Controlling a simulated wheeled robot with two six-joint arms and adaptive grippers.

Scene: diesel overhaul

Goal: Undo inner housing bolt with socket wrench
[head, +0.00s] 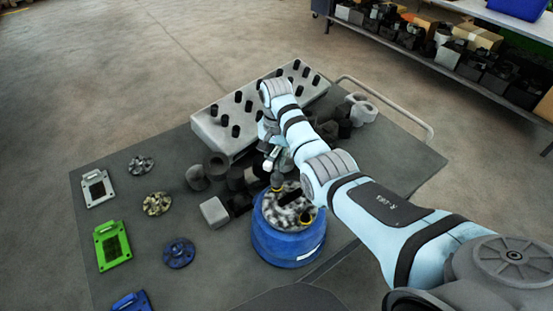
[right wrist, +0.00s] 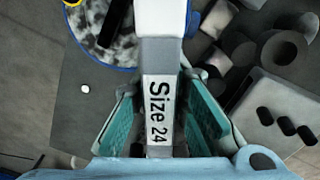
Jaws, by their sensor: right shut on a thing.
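My right gripper (right wrist: 162,108) is shut on the socket wrench (right wrist: 160,75), a grey block marked "Size 24" with a white part beyond it. In the head view the gripper (head: 274,150) is partly hidden by my arm, above the back edge of the blue housing (head: 285,245). The housing stands upright, with a mottled grey top and a dark slot. I cannot tell whether the wrench touches a bolt. The housing also shows in the right wrist view (right wrist: 75,22).
The dark table (head: 210,270) holds a grey block with black pegs (head: 210,128), dark cylinders (head: 197,177), a light cube (head: 214,212), a green plate (head: 112,245) and a blue disc (head: 179,252). A metal rail (head: 400,112) runs along the far right edge. Shelves stand behind.

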